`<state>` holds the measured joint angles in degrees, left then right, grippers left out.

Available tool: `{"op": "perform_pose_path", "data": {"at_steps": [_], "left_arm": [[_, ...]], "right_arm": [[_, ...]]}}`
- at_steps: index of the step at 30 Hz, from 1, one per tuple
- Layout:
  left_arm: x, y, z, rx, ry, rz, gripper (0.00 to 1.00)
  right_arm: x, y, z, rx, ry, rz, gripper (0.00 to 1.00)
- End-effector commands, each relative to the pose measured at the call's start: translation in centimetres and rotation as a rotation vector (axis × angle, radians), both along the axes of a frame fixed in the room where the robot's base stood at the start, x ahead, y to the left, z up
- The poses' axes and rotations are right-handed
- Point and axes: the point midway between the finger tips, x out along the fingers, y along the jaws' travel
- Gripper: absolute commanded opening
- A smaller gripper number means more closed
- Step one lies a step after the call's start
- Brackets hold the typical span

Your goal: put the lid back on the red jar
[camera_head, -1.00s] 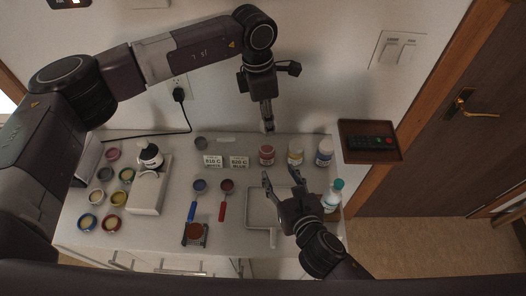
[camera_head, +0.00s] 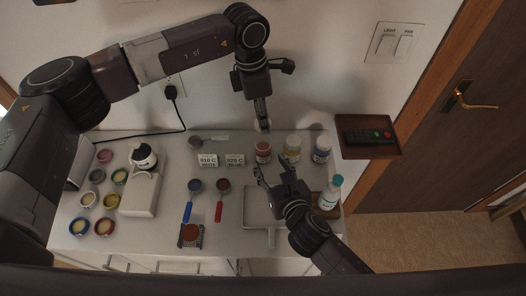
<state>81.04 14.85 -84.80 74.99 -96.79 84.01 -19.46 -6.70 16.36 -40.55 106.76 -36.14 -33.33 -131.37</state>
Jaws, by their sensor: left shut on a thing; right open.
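The red jar (camera_head: 263,154) stands upright at the back of the counter, leftmost in a row of three. My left gripper (camera_head: 262,122) points down just behind and above it. It is shut on a small pale thing, probably the lid; the fingers hide most of it. My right gripper (camera_head: 272,167) is open just in front of the red jar, one finger towards each side. The fingers look apart from the jar; contact is hard to tell at this size.
A yellow jar (camera_head: 293,150) and a blue jar (camera_head: 322,151) stand close on the right. A teal-capped bottle (camera_head: 331,192) and tray (camera_head: 257,215) are near my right arm. Sample cards (camera_head: 208,160), scoops (camera_head: 188,211) and several small pots (camera_head: 82,228) lie to the left.

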Motion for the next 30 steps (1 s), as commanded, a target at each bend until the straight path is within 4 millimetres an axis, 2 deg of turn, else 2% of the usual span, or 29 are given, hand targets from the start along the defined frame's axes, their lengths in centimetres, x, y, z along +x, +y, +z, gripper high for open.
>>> {"op": "perform_pose_path", "data": {"at_steps": [3, 12, 18, 28, 30], "left_arm": [[0.0, 0.0, 0.0, 0.0, 0.0, 0.0, 0.25], [0.0, 0.0, 0.0, 0.0, 0.0, 0.0, 0.25], [0.0, 0.0, 0.0, 0.0, 0.0, 0.0, 0.25], [0.0, 0.0, 0.0, 0.0, 0.0, 0.0, 0.25], [0.0, 0.0, 0.0, 0.0, 0.0, 0.0, 0.25]], "right_arm": [[2.1, 0.7, -0.8, 0.001, 0.0, -0.002, 0.46], [5.7, 1.9, -2.4, 0.001, 0.0, -0.001, 0.46], [6.7, 2.2, -2.9, 0.001, 0.001, 0.001, 0.46], [6.8, 2.3, -3.0, 0.001, 0.001, 0.0, 0.46], [6.8, 2.3, -3.0, 0.001, 0.001, 0.0, 0.39]]}}
